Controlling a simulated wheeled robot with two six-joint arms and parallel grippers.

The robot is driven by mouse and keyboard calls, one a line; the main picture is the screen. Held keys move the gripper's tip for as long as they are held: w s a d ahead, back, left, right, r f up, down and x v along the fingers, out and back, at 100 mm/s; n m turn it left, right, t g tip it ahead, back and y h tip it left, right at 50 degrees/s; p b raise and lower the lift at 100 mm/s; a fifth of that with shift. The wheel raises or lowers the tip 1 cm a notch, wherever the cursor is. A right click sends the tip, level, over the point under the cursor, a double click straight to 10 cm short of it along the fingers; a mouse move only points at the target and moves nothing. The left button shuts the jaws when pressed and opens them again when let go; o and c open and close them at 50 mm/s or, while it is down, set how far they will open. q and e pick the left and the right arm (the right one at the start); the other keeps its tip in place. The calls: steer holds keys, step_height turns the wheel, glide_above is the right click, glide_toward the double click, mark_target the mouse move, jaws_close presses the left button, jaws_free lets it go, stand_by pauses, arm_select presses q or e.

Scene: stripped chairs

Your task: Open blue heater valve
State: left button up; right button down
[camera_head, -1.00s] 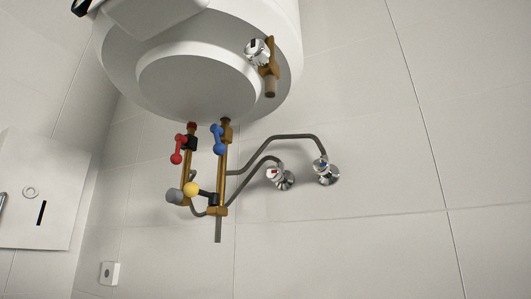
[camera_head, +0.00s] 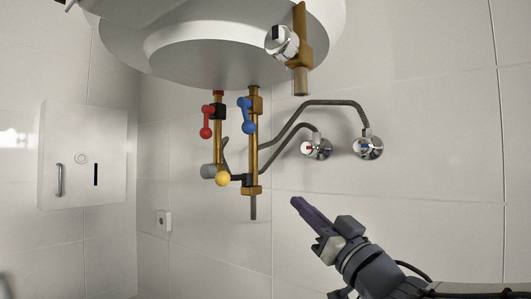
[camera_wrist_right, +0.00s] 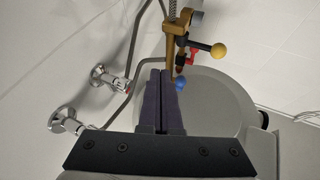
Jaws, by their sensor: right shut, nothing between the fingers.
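The blue valve handle (camera_head: 247,115) sits on a brass pipe (camera_head: 253,160) under the white heater (camera_head: 210,50), its lever hanging down along the pipe. My right gripper (camera_head: 298,204) is below and to the right of it, apart from it, with its dark fingers shut and empty, pointing up-left. In the right wrist view the shut fingers (camera_wrist_right: 163,75) point toward the brass pipe, and the blue handle (camera_wrist_right: 180,84) shows just right of the fingertips, partly hidden by them. My left gripper is out of view.
A red handle (camera_head: 206,122) is on the pipe to the left, with a yellow-ended lever (camera_head: 223,179) below. Two chrome wall valves (camera_head: 316,148) and (camera_head: 368,146) with grey hoses are on the right. A brass fitting (camera_head: 303,55) hangs from the heater. Tiled wall below is clear.

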steer(key=s+r+n+g+y+p, duration=0.1)
steer(key=s+r+n+y, duration=0.1)
steer(key=r+y, duration=0.15)
steer(key=s+r+n+y+p, duration=0.1)
steer(key=s+r+n+y, duration=0.15)
steer(key=r, duration=0.25)
steer(key=p, duration=0.7)
glide_toward(246, 115)
step_height(246, 115, up, 3)
steer(key=d, duration=0.1)
arm_select(q)
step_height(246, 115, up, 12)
steer(key=p, duration=0.1)
steer(key=shift+p, duration=0.4)
arm_select(e)
steer(key=shift+w+a+f+g, duration=0.15)
steer(key=shift+w+a, duration=0.45)
steer(key=shift+w+a+f+g, duration=0.15)
steer(key=shift+w+a, duration=0.4)
steer(key=shift+a, duration=0.05)
